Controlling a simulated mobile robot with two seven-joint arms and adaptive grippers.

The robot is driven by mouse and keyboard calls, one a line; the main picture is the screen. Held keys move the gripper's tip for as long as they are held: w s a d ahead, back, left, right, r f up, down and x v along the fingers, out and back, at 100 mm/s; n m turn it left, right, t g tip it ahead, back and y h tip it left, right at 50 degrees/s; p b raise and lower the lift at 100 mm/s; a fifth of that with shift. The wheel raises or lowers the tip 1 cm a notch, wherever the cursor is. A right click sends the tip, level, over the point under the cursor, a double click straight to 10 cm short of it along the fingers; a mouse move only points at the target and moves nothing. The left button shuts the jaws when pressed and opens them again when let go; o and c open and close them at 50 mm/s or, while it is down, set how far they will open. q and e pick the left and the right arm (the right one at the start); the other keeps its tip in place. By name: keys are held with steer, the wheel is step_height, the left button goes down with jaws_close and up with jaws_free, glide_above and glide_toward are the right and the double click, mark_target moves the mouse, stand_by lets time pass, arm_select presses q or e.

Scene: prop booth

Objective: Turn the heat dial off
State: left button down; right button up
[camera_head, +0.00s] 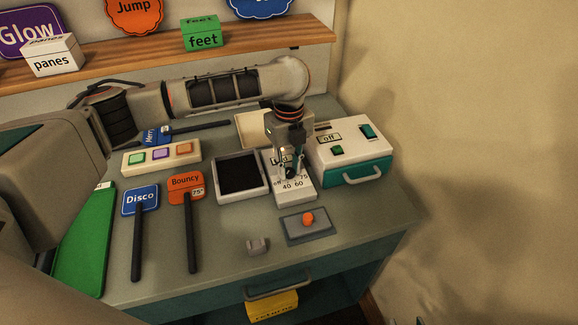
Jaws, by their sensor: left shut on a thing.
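A white dial panel (294,195) stands on the counter, with the marks 40, 60 and 75 readable along its front. My left gripper (292,172) points down over this panel from an arm that comes across from the left. Its fingers are shut on the heat dial, which they mostly hide, so I cannot tell which mark it points to. My right gripper is not in view.
A white and teal box (352,155) labelled "off" stands close right of the panel. A black-filled tray (222,197) stands left. An orange button plate (307,226) and a small grey block (258,246) lie in front. Paddle signs, Disco (141,199) and Bouncy (187,188), lie left.

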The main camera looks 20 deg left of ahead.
mark_target(289, 171)
arm_select(q)
steer(key=m, duration=0.6)
steer(key=shift+m, duration=0.4)
stand_by(0.4)
steer(key=c, duration=1.8)
jaws_free()
step_height(289, 171, up, 12)
steer(key=shift+r, duration=0.1)
